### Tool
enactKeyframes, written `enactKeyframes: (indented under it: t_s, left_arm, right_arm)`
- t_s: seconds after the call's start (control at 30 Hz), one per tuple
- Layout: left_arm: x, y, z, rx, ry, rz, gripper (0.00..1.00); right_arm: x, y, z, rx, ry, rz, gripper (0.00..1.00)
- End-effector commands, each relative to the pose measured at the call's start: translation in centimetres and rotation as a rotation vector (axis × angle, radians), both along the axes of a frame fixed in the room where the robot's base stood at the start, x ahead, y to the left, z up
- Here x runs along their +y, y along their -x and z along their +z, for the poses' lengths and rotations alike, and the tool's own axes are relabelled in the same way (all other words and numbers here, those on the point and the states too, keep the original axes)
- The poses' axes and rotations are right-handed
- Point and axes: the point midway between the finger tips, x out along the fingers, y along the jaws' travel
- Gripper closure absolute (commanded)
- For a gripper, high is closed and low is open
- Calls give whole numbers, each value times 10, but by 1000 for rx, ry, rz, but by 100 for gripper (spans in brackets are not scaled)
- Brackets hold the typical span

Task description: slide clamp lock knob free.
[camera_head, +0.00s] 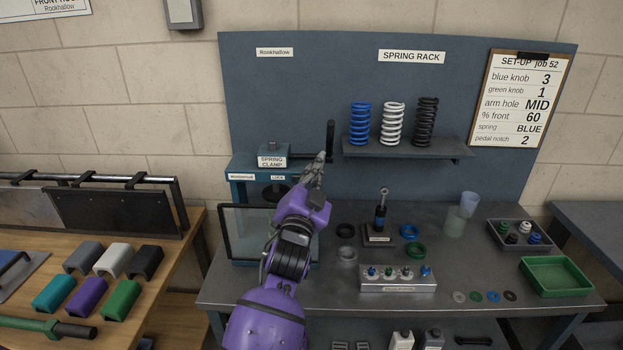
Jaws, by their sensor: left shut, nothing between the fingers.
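The spring clamp (272,160) stands at the left of the bench, a blue frame with a "SPRING CLAMP" label. A small label that seems to read "LOCK" (278,177) is on its crossbar. I cannot clearly make out the lock knob. A black upright handle (330,138) rises at the clamp's right end on a dark bar. My left gripper (319,163) is shut and empty, its tips pointing up just below this handle; I cannot tell whether they touch it. My purple left arm hides part of the clamp's lower right. My right gripper is not in view.
A framed clear guard (224,234) stands before the clamp. To the right are a small damper on a stand (380,222), rings, a knob block (398,285), a cup (469,204) and a green tray (556,275). A shelf (408,150) behind holds three springs.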

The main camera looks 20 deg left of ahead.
Motion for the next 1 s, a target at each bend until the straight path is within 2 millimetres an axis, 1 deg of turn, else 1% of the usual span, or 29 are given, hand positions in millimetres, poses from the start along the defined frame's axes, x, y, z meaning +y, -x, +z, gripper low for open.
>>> enactKeyframes:
  t_s: [0.03, 0.07, 0.1, 0.2, 0.33, 0.4, 0.5, 0.67, 0.83, 1.0]
  left_arm:
    - [-1, -2, 23, -19, -1, -1, 100]
    - [-1, 9, 8, -7, -1, 0, 100]
    - [-1, 20, -1, -1, 0, 0, 100]
    - [-3, 43, -13, 7, 0, 0, 100]
    - [-6, 68, -19, 6, 0, 1, 100]
    - [-7, 78, -21, 4, 0, 1, 100]
    - [-8, 88, -22, 1, -1, 0, 100]
    - [-9, 94, -20, -3, -1, -1, 100]
    - [-9, 95, -19, -4, -2, 0, 100]
    - [-9, 94, -19, -4, -2, 0, 100]
  right_arm:
    - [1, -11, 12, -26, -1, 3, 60]
    - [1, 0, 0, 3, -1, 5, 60]
    - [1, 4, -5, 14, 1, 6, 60]
    - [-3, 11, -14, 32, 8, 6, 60]
    - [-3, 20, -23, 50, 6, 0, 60]
    - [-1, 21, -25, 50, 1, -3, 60]
    - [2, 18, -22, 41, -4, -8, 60]
    - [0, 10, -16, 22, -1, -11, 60]
    - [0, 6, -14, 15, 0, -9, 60]
    - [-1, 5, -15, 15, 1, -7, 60]
